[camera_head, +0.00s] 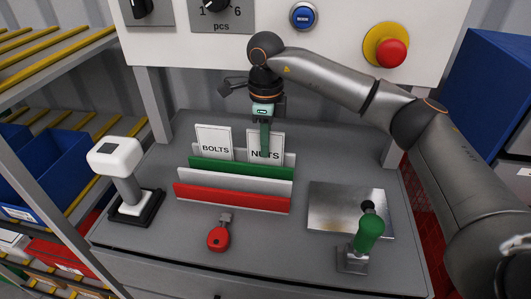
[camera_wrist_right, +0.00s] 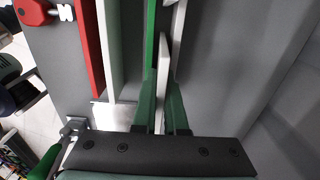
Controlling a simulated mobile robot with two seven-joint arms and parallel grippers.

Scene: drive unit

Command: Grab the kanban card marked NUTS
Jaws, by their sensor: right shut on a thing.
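The NUTS card (camera_head: 277,145) stands upright in the back part of the card rack (camera_head: 230,199), on its right side. My right gripper (camera_head: 264,152) comes down from above and hides part of the card's lettering. The right wrist view shows its two green fingers (camera_wrist_right: 162,96) on either side of the thin white card (camera_wrist_right: 163,62), seen edge-on, shut on it. The card's lower edge is hidden behind the green divider. The BOLTS card (camera_head: 214,141) stands to the left in the same rack. My left gripper is not in view.
A white scanner (camera_head: 115,160) stands on the left of the bench. A red key-like tag (camera_head: 218,236) lies in front of the rack. A panel with buttons (camera_head: 302,16) rises behind.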

